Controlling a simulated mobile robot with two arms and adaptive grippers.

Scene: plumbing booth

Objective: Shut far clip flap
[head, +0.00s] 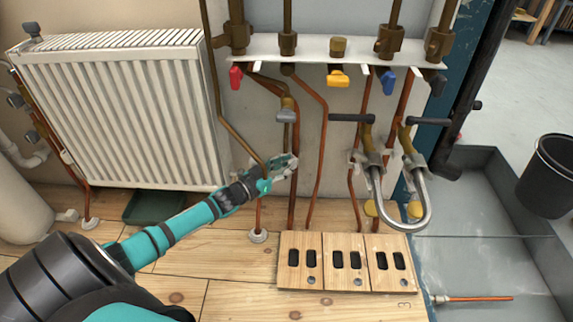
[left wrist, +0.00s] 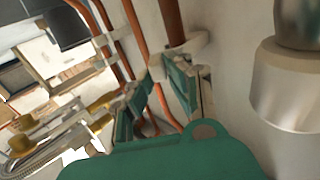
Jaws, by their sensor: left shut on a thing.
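My left gripper (head: 284,164) reaches in from the left to a white pipe clip on the wall, at the copper pipes left of centre. In the left wrist view the teal fingers (left wrist: 158,95) stand a little apart. The pale clip (left wrist: 187,45) is around a copper pipe (left wrist: 172,20) just beyond the right finger. The gripper is shut on the clip, but the fingers hide most of the grip, and I cannot tell how the flap sits. Another pale clip (head: 357,160) is on the pipes further right. My right gripper is not in view.
A white radiator (head: 120,110) stands at the left. Valves with red (head: 236,77), yellow (head: 337,78) and blue (head: 387,80) handles hang above. A metal U-bend (head: 421,215) projects at the right. A wooden slotted panel (head: 347,277) lies low in front. Copper pipes run close beside the gripper.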

